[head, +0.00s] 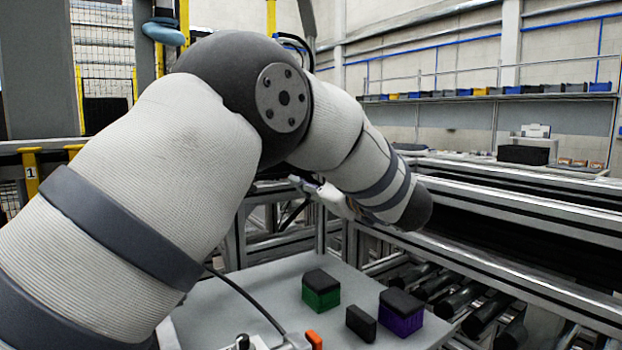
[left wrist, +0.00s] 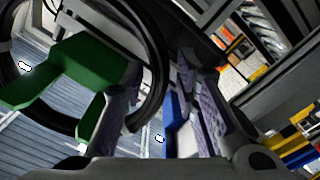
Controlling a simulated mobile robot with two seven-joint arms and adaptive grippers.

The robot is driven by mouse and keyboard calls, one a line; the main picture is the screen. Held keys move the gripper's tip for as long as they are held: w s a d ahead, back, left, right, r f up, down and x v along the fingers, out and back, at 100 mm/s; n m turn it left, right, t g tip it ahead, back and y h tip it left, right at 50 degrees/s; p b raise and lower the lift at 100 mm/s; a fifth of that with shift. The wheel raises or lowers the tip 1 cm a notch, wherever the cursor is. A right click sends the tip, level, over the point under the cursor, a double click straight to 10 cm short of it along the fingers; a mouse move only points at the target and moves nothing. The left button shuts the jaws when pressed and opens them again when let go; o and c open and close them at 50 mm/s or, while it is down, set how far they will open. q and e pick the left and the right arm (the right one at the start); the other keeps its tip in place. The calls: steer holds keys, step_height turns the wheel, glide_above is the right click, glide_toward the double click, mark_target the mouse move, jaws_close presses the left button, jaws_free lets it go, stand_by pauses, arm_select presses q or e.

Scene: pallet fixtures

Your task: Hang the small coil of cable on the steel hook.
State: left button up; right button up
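In the left wrist view a black ring-shaped loop (left wrist: 158,62), which looks like the cable coil, stands large and close at the left. Its right side passes between the two patterned fingers of my left gripper (left wrist: 160,85). The fingers are apart with a narrow gap; I cannot tell whether they press on the loop. A green piece (left wrist: 88,66) shows within the loop. In the head view my left gripper (head: 320,192) is mostly hidden behind my own forearm, and the coil is not visible there. I cannot make out the steel hook clearly. My right gripper is not in view.
In the head view a grey table (head: 260,285) carries a green block (head: 320,297), a small black block (head: 361,323) and a purple block (head: 401,320). A roller conveyor (head: 465,298) with metal rails lies to the right. A yellow post (head: 184,20) stands behind my arm.

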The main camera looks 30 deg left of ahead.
arm_select(q)
jaws_close()
steer(key=shift+r, duration=0.2)
steer(key=r+v, duration=0.1)
steer(key=v, duration=0.8)
steer(key=shift+r, duration=0.35)
stand_by(0.3)
